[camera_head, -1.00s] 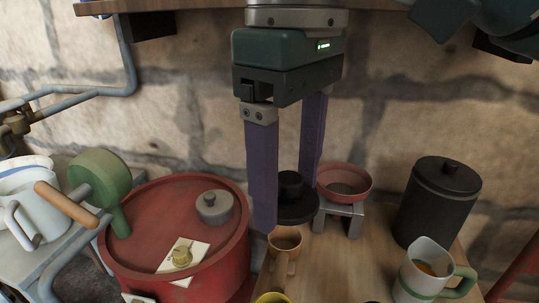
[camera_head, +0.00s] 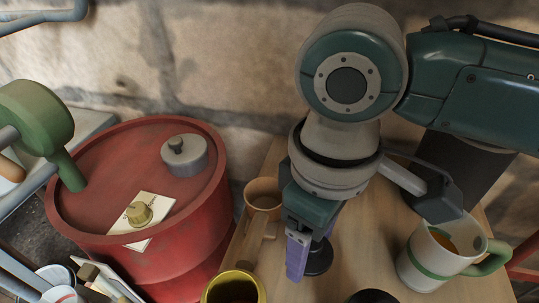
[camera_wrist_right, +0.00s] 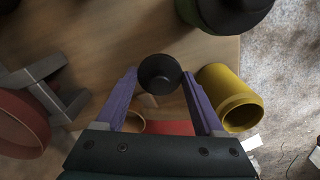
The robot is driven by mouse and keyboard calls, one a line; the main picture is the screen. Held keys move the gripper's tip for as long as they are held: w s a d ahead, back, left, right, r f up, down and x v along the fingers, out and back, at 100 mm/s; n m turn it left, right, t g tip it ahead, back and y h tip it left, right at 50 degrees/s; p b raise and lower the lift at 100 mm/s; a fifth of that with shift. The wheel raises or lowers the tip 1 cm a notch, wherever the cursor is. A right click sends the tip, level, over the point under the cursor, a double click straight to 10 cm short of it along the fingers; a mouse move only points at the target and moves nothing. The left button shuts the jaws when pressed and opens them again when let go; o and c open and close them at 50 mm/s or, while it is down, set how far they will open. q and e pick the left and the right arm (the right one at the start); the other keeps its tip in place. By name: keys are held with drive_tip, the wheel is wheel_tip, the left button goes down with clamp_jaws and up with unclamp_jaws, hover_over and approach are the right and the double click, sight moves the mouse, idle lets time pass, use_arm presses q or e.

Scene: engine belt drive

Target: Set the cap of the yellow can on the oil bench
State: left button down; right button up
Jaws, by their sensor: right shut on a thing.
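The wooden bench (camera_head: 365,235) has the open yellow can (camera_head: 235,288) at its front left; the can also shows in the right wrist view (camera_wrist_right: 232,100), right of the fingers. My right gripper (camera_head: 308,262) is low over the bench, right of the yellow can. It is shut on a round black cap (camera_head: 320,258). In the right wrist view the black cap (camera_wrist_right: 160,73) sits between the purple fingertips. In the head view the fingers partly hide it, and I cannot tell whether it touches the bench. My left gripper is not in view.
A tan mug (camera_head: 263,195) stands behind the gripper, and a white and green jug (camera_head: 430,260) stands to its right. A dark round top (camera_head: 372,297) shows at the front edge. The red drum (camera_head: 190,235) left of the bench bears a grey lid (camera_head: 185,158) and a brass knob (camera_head: 139,213).

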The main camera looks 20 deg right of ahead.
sight(308, 263)
drive_tip(key=shift+f+b, duration=0.75)
drive_tip(key=shift+f, duration=1.75)
drive_tip(key=shift+f, duration=0.1)
drive_tip(key=o, duration=1.3)
wheel_tip(308, 263, up, 12)
drive_tip(key=p, duration=0.4)
